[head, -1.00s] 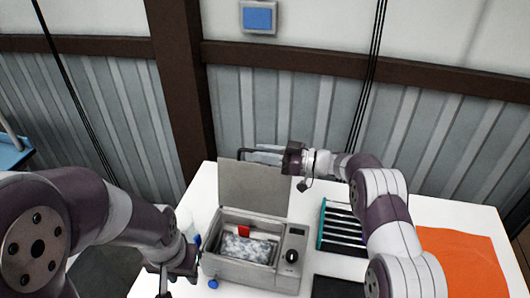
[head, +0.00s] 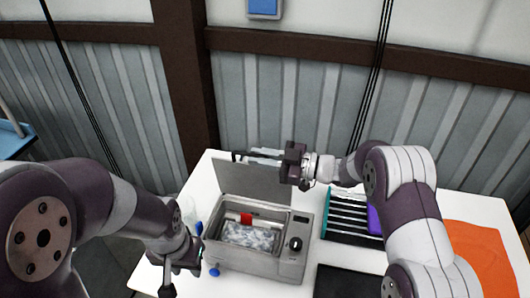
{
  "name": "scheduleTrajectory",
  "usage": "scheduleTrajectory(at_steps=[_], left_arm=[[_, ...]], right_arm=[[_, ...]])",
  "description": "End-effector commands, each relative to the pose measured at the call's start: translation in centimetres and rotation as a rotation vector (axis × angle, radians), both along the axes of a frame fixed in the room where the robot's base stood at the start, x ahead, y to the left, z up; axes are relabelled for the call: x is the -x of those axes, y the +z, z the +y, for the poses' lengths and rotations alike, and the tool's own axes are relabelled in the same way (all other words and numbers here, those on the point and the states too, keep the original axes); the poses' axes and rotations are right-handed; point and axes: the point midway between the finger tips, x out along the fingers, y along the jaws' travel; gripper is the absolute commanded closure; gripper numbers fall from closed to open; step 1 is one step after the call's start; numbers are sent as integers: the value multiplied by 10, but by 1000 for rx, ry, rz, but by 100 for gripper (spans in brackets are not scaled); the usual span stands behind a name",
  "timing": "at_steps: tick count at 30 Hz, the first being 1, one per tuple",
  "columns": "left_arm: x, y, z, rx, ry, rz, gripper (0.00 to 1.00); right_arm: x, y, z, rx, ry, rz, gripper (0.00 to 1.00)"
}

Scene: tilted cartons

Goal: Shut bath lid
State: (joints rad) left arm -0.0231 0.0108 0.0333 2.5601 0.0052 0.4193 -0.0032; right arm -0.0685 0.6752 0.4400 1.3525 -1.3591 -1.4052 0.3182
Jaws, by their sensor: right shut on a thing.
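The bath (head: 262,265) is a grey box on the white table, with a dial on its right side and a patterned grey-white filling and a red piece inside. Its grey lid (head: 250,182) stands raised at the back edge, leaving the bath open. My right gripper (head: 258,157) reaches in from the right at the lid's upper edge and is shut on the lid; the exact contact is hard to see. My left gripper (head: 182,277) points down at the bath's left front, empty, with its fingers apart.
A rack with teal edge and black slots (head: 347,215), holding a purple item (head: 374,219), stands right of the bath. A black pad (head: 345,283) lies in front and an orange cloth (head: 480,258) at the right. Blue-capped items stand by the bath's left side.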

Motion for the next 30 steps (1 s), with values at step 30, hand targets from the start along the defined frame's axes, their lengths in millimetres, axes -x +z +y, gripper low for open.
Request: scheduleTrajectory(at_steps=[30], left_arm=[[0,-37,0,0,0,0,65]], right_arm=[[43,-11,9,42,1,-217,68]])
